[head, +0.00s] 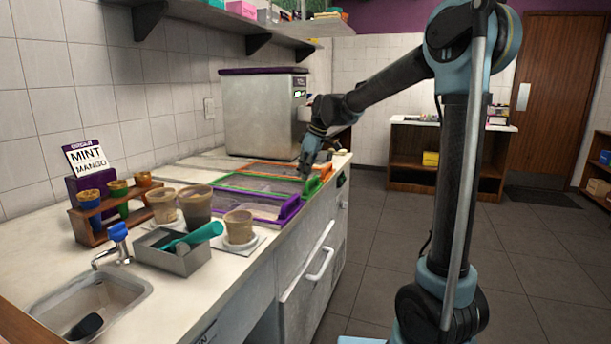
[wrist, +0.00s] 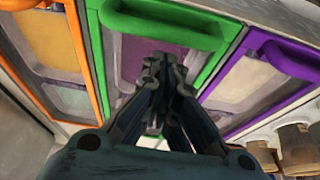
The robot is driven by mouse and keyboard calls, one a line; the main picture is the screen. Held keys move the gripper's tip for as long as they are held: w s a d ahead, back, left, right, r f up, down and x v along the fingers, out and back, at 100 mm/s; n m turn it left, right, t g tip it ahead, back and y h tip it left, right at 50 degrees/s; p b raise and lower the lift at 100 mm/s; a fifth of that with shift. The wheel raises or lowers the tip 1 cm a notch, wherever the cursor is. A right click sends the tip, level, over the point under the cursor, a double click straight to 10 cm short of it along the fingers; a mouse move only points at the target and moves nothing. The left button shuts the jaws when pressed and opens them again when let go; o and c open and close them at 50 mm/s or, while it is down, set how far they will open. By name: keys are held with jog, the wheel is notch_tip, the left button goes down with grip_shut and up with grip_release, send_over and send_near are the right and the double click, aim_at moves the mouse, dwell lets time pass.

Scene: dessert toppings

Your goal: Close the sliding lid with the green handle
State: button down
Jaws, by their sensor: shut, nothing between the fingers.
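The lid with the green handle (head: 313,187) is the middle one of three coloured lids on the counter. In the wrist view its green frame and handle (wrist: 165,32) lie around a panel with purple showing through. My gripper (head: 306,172) is over this lid, close to the handle. In the wrist view my gripper (wrist: 163,64) is shut and empty, its fingertips in front of the panel just inside the handle. Its fingers hide part of the panel. I cannot tell whether they touch the lid.
An orange lid (wrist: 82,72) and a purple lid (wrist: 292,60) flank the green one. Cups (wrist: 297,143) stand beyond the purple lid. A steel machine (head: 262,115) stands at the counter's back, a grey bin (head: 178,257) nearer. The floor at right is clear.

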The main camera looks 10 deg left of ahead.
jog(key=a, duration=0.2)
jog(key=shift+w+a+r, duration=0.25)
jog(key=shift+w+a, duration=0.15)
jog(key=w+v, duration=0.1)
jog(key=v, duration=0.8)
jog(key=s+d+f+m, duration=0.35)
jog(key=s+d, duration=0.45)
jog(key=d, duration=0.5)
jog(key=s+d+f+m+t+h, duration=0.1)
jog(key=s+d+f+m+h, duration=0.2)
jog(key=s+d+f+m, duration=0.8)
jog(key=s+d+f, duration=1)
jog(key=s+f, duration=0.1)
jog(key=s, duration=0.3)
jog(key=shift+d+f+h, duration=0.35)
jog(key=shift+d+h, duration=0.05)
jog(key=shift+s+m, duration=0.1)
jog(key=shift+m, duration=0.15)
